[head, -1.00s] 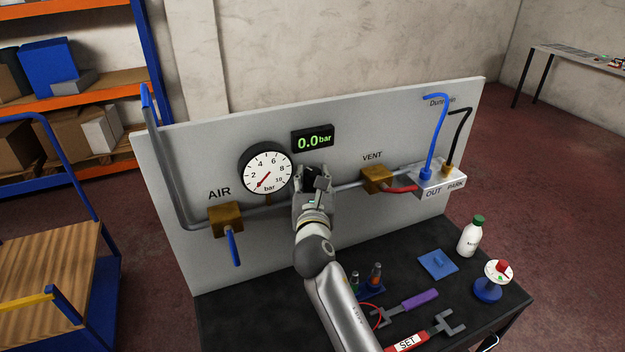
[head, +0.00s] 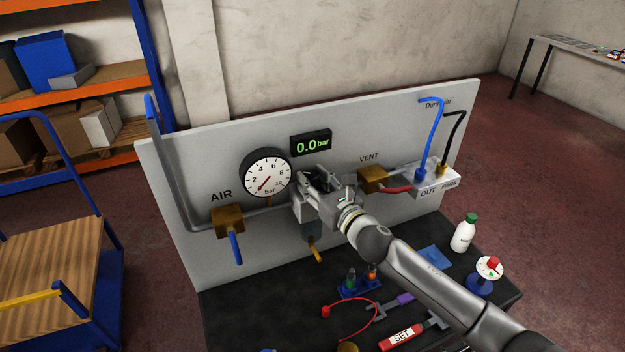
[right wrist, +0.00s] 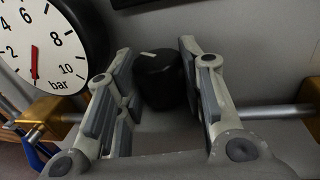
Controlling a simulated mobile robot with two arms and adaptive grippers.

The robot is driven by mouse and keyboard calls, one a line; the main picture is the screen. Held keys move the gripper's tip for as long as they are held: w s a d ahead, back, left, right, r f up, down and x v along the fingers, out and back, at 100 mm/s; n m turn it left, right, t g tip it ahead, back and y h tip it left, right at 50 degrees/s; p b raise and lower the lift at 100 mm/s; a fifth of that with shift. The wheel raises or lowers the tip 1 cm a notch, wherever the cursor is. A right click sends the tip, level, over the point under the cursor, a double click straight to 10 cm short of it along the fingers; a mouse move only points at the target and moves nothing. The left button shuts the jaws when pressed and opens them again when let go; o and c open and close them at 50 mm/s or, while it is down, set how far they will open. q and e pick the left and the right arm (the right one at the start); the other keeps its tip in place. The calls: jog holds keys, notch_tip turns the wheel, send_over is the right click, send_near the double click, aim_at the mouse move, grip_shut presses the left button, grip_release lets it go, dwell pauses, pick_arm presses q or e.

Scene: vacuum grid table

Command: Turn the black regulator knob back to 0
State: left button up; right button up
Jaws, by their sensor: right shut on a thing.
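The black regulator knob (right wrist: 160,80) sits between the two grey finger pads of my right gripper (right wrist: 163,88) in the right wrist view, with a pale mark on its top. In the head view my right gripper (head: 322,183) is shut on the knob, which is mostly hidden there by the fingers. The round gauge (head: 266,173) left of it has its red needle at the low end of the scale. The green display (head: 311,143) reads 0.0 bar. My left gripper is not in view.
The brass AIR valve (head: 228,221) with a blue lever is left of the regulator, and the brass VENT valve (head: 373,179) is right. The dark bench (head: 260,310) below holds a SET tool (head: 402,337), a white bottle (head: 464,233) and a red-topped dial stand (head: 488,270).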

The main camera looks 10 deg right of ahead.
jog(key=n+y, duration=0.1)
jog(key=g+y+b, duration=0.1)
jog(key=shift+w+d+f+n+y, duration=0.15)
jog(key=shift+d+n+y, duration=0.15)
jog(key=shift+n, duration=0.1)
jog(key=n+g+y+b, duration=0.1)
jog(key=b, duration=0.1)
jog(key=n+g+y+b, duration=0.3)
jog(key=g+y+b, duration=0.1)
jog(key=b, duration=0.1)
jog(key=shift+w+d+f+n, duration=0.1)
jog(key=shift+w+f+n, duration=0.05)
jog(key=shift+f+n, duration=0.15)
jog(key=n+g+y+b, duration=0.1)
jog(key=g+b, duration=0.1)
jog(key=b, duration=0.2)
jog(key=n+g+y+b, duration=0.1)
jog(key=n+g+b, duration=0.1)
jog(key=b, duration=0.3)
jog(key=n+g+y+b, duration=0.1)
jog(key=n+g+b, duration=0.1)
jog(key=b, duration=0.3)
jog(key=shift+w+r+g+y, duration=0.25)
jog(key=shift+g+y, duration=0.15)
jog(key=shift+g, duration=0.1)
jog(key=shift+r+n+g+b, duration=0.2)
jog(key=shift+n+g+b, duration=0.55)
jog(key=shift+b, duration=0.8)
jog(key=shift+r+g, duration=0.1)
jog(key=shift+g, duration=0.25)
